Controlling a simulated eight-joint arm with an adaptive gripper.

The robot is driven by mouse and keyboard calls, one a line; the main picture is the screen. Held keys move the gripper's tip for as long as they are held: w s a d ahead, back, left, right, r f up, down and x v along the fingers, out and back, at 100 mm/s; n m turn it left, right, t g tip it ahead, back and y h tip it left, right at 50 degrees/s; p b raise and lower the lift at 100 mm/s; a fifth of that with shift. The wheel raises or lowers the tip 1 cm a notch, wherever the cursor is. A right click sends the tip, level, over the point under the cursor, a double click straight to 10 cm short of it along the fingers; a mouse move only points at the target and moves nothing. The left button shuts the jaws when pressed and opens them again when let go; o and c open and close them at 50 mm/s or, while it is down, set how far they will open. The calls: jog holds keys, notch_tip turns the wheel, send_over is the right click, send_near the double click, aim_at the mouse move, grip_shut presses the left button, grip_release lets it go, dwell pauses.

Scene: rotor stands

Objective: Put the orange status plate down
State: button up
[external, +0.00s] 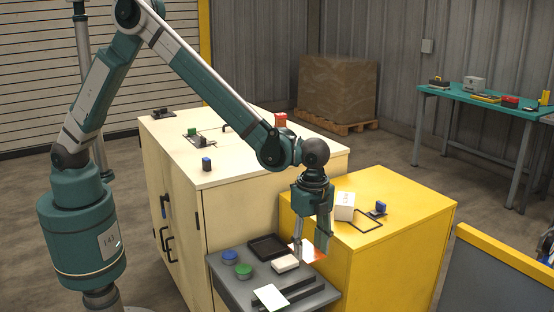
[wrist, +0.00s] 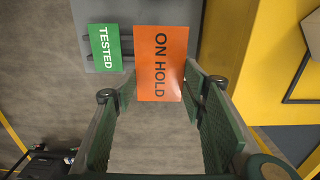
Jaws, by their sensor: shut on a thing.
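The orange status plate (wrist: 162,63) reads "ON HOLD" and sits between my fingers in the wrist view. In the external view the plate (external: 317,254) shows as a small pale and orange sheet at my fingertips. My gripper (external: 313,243) is shut on it, pointing down near the right side of the grey stand (external: 221,271). Whether the plate touches anything below is unclear. A green plate reading "TESTED" (wrist: 105,48) lies beside it in the wrist view; a pale sheet (external: 271,297) lies across dark rails on the stand in the external view.
The stand also holds a blue round piece (external: 229,257), a green one (external: 243,271), a black tray (external: 268,247) and a white block (external: 285,263). The yellow cabinet (external: 400,250) stands close right, with a white box (external: 344,206) and a black frame (external: 366,222) on top.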

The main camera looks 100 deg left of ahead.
notch_tip(320, 180, up, 29)
jog(key=s+a+p, duration=0.4)
jog(key=s+a, duration=0.5)
jog(key=a, duration=0.4)
jog(key=s+a+p, duration=0.4)
jog(key=s+a, duration=0.5)
jog(key=a, duration=0.4)
jog(key=s+a+p, duration=0.2)
jog(key=s+a, duration=0.2)
jog(key=s, duration=0.5)
jog(key=s+a+p, duration=0.3)
jog(key=s+a, duration=0.1)
jog(key=s, duration=0.5)
jog(key=s+a+p, duration=0.2)
jog(key=s+a, duration=0.2)
jog(key=s, duration=0.6)
jog(key=shift+w+d+f, duration=0.1)
jog(key=shift+w+f, duration=0.1)
jog(key=shift+f, duration=1.2)
jog(key=shift+w+f, duration=0.15)
jog(key=shift+f, duration=1.25)
jog(key=shift+f, duration=2.9)
